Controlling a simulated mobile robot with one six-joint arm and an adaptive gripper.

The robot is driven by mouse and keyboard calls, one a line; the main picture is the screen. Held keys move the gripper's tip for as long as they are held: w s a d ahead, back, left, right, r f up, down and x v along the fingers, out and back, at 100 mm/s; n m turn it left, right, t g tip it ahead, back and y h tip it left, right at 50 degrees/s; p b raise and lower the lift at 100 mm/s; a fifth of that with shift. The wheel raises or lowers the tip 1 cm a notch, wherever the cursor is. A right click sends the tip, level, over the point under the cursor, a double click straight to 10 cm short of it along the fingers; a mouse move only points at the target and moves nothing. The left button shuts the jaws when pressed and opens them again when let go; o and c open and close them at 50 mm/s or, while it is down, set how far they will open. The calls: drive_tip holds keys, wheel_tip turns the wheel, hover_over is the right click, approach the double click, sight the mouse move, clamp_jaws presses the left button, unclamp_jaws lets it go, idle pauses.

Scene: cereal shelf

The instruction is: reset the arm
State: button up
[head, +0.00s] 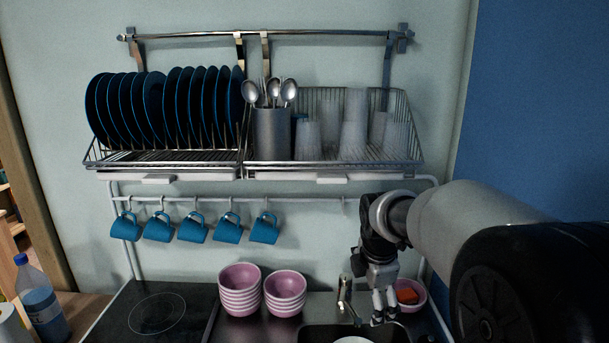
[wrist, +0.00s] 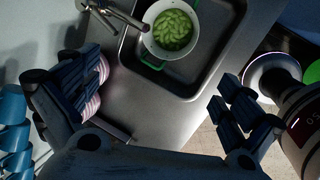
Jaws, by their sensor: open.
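My gripper (head: 384,305) hangs from my arm on the right of the head view, pointing down near the sink's back edge and the faucet. In the wrist view my gripper (wrist: 165,105) is open, its two dark fingers wide apart with nothing between them. Below and beyond the fingers is the sink (wrist: 185,82), with a white pot (wrist: 150,43) of green contents and a green handle standing in it. In the head view only a small white part of the pot (head: 354,340) shows at the bottom edge.
Stacked pink bowls (head: 240,290) stand left of the faucet (head: 344,292). A pink bowl with an orange item (head: 408,295) sits just right of my gripper. Blue mugs (head: 192,228) hang under the dish rack (head: 170,158). A bottle (head: 40,300) stands far left.

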drive_tip(key=s+f+m+b, duration=0.1)
drive_tip(key=s+m+b, duration=0.3)
drive_tip(key=s+m, duration=1.6)
drive_tip(key=s, duration=1.2)
drive_tip(key=shift+s+a+f+t+y, duration=0.2)
drive_tip(key=shift+f+t+y, duration=0.1)
drive_tip(key=shift+t, duration=0.1)
